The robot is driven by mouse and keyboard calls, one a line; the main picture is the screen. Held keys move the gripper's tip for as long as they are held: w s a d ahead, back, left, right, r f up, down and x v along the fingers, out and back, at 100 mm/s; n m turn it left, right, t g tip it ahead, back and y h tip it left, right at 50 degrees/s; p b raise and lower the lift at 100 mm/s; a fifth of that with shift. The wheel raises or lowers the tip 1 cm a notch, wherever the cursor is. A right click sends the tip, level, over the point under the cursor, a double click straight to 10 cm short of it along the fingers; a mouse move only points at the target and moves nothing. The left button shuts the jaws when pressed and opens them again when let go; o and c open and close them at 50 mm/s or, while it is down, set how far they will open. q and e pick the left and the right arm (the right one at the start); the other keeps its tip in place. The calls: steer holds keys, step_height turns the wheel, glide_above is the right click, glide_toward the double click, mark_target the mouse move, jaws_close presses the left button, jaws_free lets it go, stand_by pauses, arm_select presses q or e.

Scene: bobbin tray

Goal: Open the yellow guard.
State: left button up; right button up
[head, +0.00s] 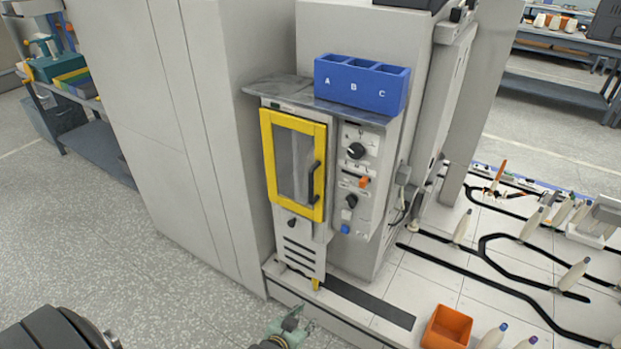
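The yellow guard (268,165) is an upright yellow frame around a dark see-through panel on the front of a grey machine. It looks closed, flush with the machine face. A black vertical handle (314,180) is on its right side. My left gripper (292,325) is at the bottom edge of the head view, below and in front of the machine, well apart from the guard. It is small and partly cut off, so its opening is unclear. My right gripper is not in view.
A control panel with black knobs (356,151) and an orange switch (364,182) is right of the guard. A blue bin (362,98) marked A, B, C sits on the shelf above. An orange box (446,328) and several bobbins stand on the white track deck at right.

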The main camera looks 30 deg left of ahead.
arm_select(q)
steer(key=w+a+r+t+p, duration=0.1)
steer(key=w+r, duration=0.2)
steer(key=r, duration=0.3)
steer(key=w+a+r+n+t+y, duration=0.1)
steer(key=w+a+r+t, duration=0.15)
steer(key=r, duration=0.35)
steer(key=w+r+t+p, duration=0.1)
steer(key=w+r, duration=0.2)
steer(key=r, duration=0.3)
steer(key=t+y, duration=0.2)
steer(key=t, duration=0.1)
glide_toward(310, 189)
steer(key=w, duration=0.4)
steer(key=shift+n+g+h, duration=0.25)
steer(key=shift+n+h, duration=0.05)
steer(key=shift+n, duration=0.1)
steer(key=w, duration=0.2)
steer(key=w+a+p, duration=0.1)
steer(key=w, duration=0.1)
steer(key=w+a, duration=0.1)
steer(key=w, duration=0.1)
steer(key=shift+w+r, duration=0.2)
steer(key=shift+w, duration=0.05)
jaws_close()
